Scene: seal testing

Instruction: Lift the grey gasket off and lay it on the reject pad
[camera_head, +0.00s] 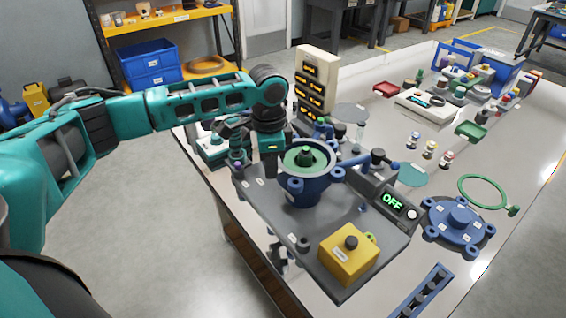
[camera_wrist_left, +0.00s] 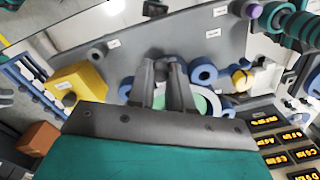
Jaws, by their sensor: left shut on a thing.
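My left gripper (camera_head: 270,170) reaches in from the left to the near-left rim of the blue housing (camera_head: 307,188). Its fingers (camera_wrist_left: 174,88) are close together in the wrist view, shut on the rim of the pale grey gasket (camera_wrist_left: 213,103), which is partly hidden behind them. The gasket appears to be still at the housing's top; I cannot tell whether it is clear of it. A green part (camera_head: 304,157) sits in the middle of the housing. A flat teal disc (camera_head: 412,175) lies on the table to the right; I cannot tell whether it is the reject pad. My right gripper is out of view.
A dark plate carries the housing and a yellow button box (camera_head: 348,258). An OFF display (camera_head: 392,204), a blue flanged cover (camera_head: 457,222) and a green ring (camera_head: 482,191) are to the right. A panel with lit displays (camera_head: 314,85) stands behind.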

